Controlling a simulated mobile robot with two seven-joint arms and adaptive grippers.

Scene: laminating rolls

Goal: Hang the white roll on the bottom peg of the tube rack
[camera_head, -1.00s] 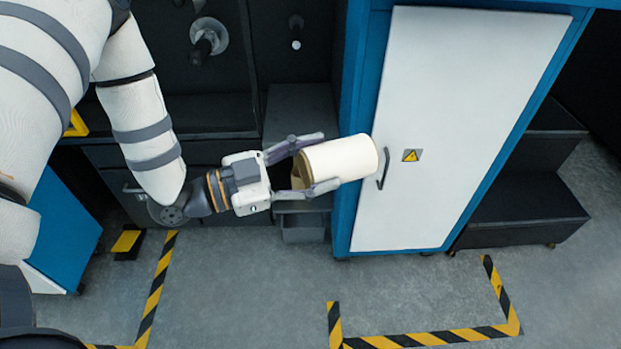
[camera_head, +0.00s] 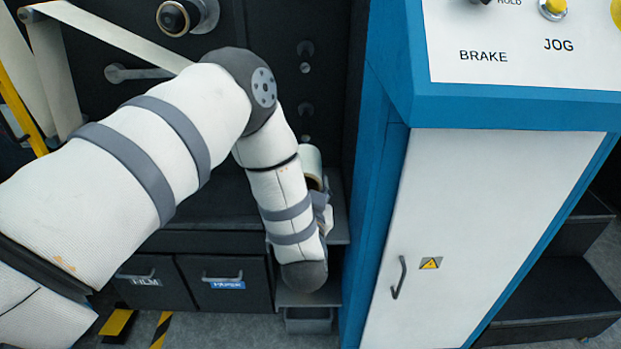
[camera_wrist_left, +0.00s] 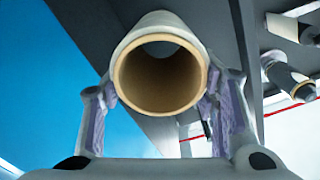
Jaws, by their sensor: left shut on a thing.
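The white roll (camera_head: 312,162), with a tan cardboard core, is mostly hidden behind my left forearm in the head view. In the left wrist view the roll (camera_wrist_left: 160,72) shows its open core end toward the camera. My left gripper (camera_head: 322,200) is shut on the roll, with one finger on each side. The tube rack (camera_head: 328,60) is the dark upright panel beyond, with small pegs (camera_head: 305,48) in a column above the roll. Pegs (camera_wrist_left: 288,80) also show at the right of the left wrist view, apart from the roll. I cannot tell which peg is lowest. My right gripper is out of view.
A blue cabinet with a white door (camera_head: 470,230) stands close to the right of the rack. Dark drawers (camera_head: 225,282) with handles are at the lower left. A grey shelf (camera_head: 338,225) is below the rack. A machine roller (camera_head: 180,17) is at the upper left.

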